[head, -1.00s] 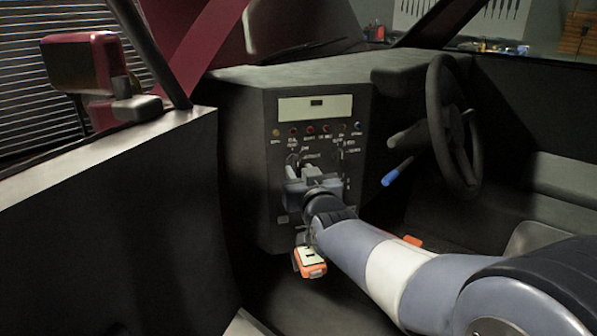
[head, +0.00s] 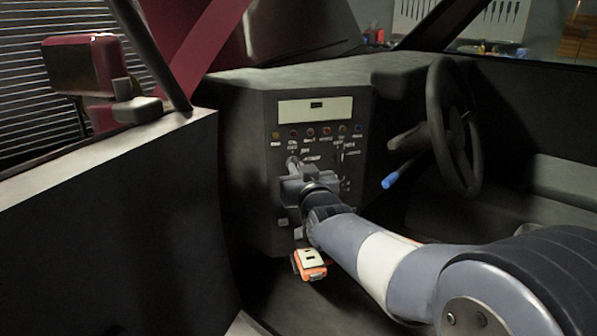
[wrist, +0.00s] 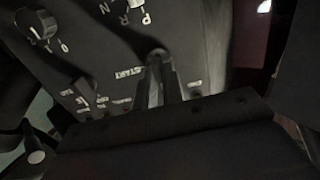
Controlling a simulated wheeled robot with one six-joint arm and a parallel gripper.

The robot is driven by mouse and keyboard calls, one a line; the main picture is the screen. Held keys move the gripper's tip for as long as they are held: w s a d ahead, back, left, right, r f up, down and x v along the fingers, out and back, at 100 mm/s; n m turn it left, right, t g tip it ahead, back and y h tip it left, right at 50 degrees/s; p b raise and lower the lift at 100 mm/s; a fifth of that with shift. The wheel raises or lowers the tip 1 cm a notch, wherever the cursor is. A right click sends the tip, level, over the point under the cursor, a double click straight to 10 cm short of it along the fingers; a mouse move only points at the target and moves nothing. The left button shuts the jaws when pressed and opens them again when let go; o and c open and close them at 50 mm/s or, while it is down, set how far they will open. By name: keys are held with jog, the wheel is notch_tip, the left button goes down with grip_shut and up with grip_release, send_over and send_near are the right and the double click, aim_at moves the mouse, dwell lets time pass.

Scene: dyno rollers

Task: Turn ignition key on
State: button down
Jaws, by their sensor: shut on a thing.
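My gripper (head: 292,165) is at the dark control panel (head: 268,180) in the middle of the dashboard, below the row of coloured buttons. In the wrist view its two fingers (wrist: 160,72) are close together and point at the panel, beside the white START label (wrist: 130,72). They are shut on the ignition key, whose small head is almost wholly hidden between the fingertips. I cannot read the key's angle from these frames.
The steering wheel (head: 452,125) and a blue-tipped lever (head: 391,180) are to the right of the panel. The open door (head: 110,225) stands at the left. The wrist view also shows a round knob (wrist: 36,24) at upper left.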

jog(key=shift+m, duration=0.3)
jog(key=shift+m+b, duration=2.85)
jog(key=shift+m, duration=1.15)
jog(key=c, duration=1.5)
grip_release()
